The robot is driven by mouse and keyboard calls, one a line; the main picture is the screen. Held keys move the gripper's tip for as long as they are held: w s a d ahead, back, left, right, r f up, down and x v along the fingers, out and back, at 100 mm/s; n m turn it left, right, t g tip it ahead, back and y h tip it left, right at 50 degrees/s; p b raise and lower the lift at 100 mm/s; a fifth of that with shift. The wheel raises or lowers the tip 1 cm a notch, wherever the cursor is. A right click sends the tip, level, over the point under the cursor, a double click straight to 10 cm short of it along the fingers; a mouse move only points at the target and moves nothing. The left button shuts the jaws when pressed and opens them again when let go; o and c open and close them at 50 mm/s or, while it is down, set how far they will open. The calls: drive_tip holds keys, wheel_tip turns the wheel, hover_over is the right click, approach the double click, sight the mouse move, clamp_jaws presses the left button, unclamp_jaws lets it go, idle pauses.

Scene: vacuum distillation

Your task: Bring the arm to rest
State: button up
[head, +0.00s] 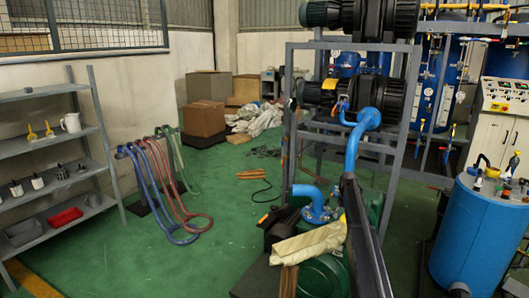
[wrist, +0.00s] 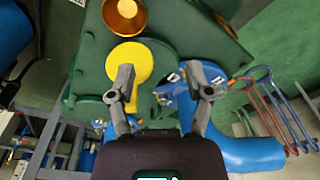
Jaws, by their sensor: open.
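My gripper (wrist: 160,78) shows in the wrist view with its two grey fingers spread apart and nothing held between them. Below the fingers are a yellow round disc (wrist: 130,62) at the left finger and a blue flanged pipe (wrist: 238,150) at the right finger. I cannot tell how far above them the fingers are. In the head view a long dark bar (head: 365,235), which looks like part of my arm, runs up from the bottom edge beside the pump frame. My gripper cannot be made out there.
A grey metal frame (head: 291,120) carries dark pumps and a blue pipe (head: 354,150). A blue drum (head: 478,235) stands at the right. Shelves (head: 50,145) and coloured hoses (head: 150,185) are at the left. Green floor (head: 225,190) is open between. A copper-coloured cup (wrist: 124,15) sits by the yellow disc.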

drive_tip(key=s+a+r+p, duration=0.1)
drive_tip(key=s+a, duration=0.6)
drive_tip(key=s, duration=0.8)
drive_tip(key=s+a+r+p, duration=0.1)
drive_tip(key=s+a, duration=0.7)
drive_tip(key=s, duration=0.8)
drive_tip(key=s+a+r+g+p, duration=0.1)
drive_tip(key=s+a, duration=0.7)
drive_tip(key=s, duration=0.8)
drive_tip(key=shift+s+m, duration=0.25)
drive_tip(key=shift+m, duration=0.05)
drive_tip(key=shift+c, duration=0.6)
drive_tip(key=shift+a, duration=0.1)
